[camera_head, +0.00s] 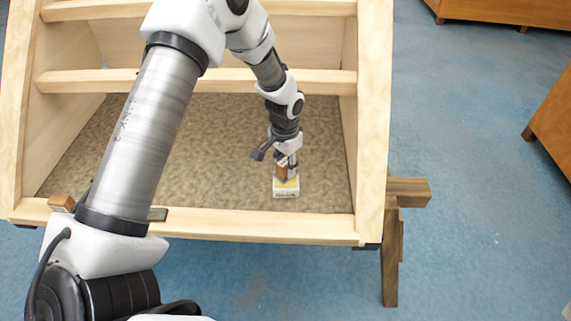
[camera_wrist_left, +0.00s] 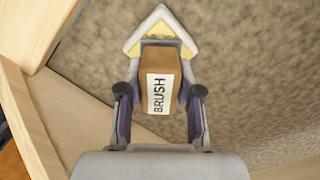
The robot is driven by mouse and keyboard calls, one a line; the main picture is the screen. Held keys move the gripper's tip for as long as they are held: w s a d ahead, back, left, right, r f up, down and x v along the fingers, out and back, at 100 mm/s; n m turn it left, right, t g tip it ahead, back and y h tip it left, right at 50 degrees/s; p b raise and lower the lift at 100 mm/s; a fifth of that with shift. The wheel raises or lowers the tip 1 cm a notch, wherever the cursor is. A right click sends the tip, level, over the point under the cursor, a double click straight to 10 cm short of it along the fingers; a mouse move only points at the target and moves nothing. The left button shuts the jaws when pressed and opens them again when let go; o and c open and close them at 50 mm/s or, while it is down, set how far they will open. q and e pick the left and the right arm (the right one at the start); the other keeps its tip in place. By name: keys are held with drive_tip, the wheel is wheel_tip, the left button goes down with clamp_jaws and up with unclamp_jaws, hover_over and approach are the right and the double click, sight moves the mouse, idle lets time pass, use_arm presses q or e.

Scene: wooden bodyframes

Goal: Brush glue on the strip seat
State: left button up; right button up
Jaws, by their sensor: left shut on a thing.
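My left gripper (camera_head: 286,166) reaches down inside the wooden frame (camera_head: 374,110). It is shut on a brown wooden block labelled BRUSH (camera_wrist_left: 161,80), which also shows in the head view (camera_head: 281,171). I cannot tell whether the brush tip touches the yellow. The strip seat is not clearly identifiable. My right gripper is not in view.
The frame has a speckled brown floor panel (camera_head: 200,130), a front rail (camera_head: 260,226) and cross rails (camera_head: 300,81) behind. A small wooden block (camera_head: 62,202) sits on the front rail at left. A wooden trestle (camera_head: 391,250) stands at right. Blue floor lies open around.

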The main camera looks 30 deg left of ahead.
sight(286, 161)
use_arm(q)
drive_tip(key=shift+f, duration=0.4)
drive_tip(key=shift+s, duration=0.1)
idle(1.7)
wheel_tip(286, 161, up, 7)
drive_tip(key=p, duration=0.7)
idle(0.5)
